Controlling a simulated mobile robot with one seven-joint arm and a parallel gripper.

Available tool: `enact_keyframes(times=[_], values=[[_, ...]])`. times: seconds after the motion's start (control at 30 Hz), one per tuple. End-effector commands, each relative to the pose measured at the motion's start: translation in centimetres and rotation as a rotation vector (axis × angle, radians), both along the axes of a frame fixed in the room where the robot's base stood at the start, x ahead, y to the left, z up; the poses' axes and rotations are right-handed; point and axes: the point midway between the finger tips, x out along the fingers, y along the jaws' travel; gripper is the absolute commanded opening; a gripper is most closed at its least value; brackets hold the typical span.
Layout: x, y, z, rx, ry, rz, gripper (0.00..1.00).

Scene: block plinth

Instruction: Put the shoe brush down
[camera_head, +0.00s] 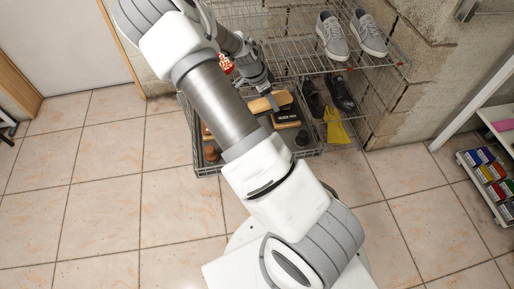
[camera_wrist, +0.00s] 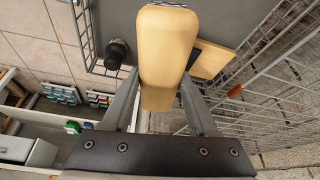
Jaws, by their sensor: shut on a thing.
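The shoe brush (camera_wrist: 166,45) is a light wooden block with rounded ends. In the wrist view it stands out between the two fingers of my gripper (camera_wrist: 162,92), which is shut on it. In the head view my gripper (camera_head: 262,86) is over the low wire basket, and the wooden brush (camera_head: 268,102) shows just below it. Whether the brush touches anything beneath cannot be told. My arm covers part of the basket in the head view.
The wire basket (camera_head: 208,170) has a grey bottom (camera_wrist: 225,18). It holds a dark box with white lettering (camera_head: 287,117), another wooden piece (camera_wrist: 211,61) and a dark knob-like item (camera_wrist: 117,52). Wire shelves above carry grey shoes (camera_head: 333,38). A yellow cloth (camera_head: 336,127) hangs at right.

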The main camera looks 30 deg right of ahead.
Motion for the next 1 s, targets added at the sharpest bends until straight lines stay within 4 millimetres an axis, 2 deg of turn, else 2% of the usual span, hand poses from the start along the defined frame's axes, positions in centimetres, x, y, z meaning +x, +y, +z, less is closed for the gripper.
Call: enact_keyframes(times=[0.03,0.1,0.27,0.37,0.7,0.83,1.0], values=[[0.0,-1.1,-0.3,-0.004,0.001,-0.062,0.0],[-0.1,-1.9,-0.7,-0.002,0.001,-0.129,0.0],[-0.3,-2.3,-1.5,0.001,0.001,-0.201,0.0],[-1.0,-0.9,-2.5,0.002,0.002,-0.203,0.0],[-4.3,5.8,-7.0,0.001,0.001,-0.2,0.0],[-5.0,7.2,-7.8,0.002,0.0,-0.203,0.0],[-5.3,7.7,-8.6,0.001,0.0,-0.203,0.0]])
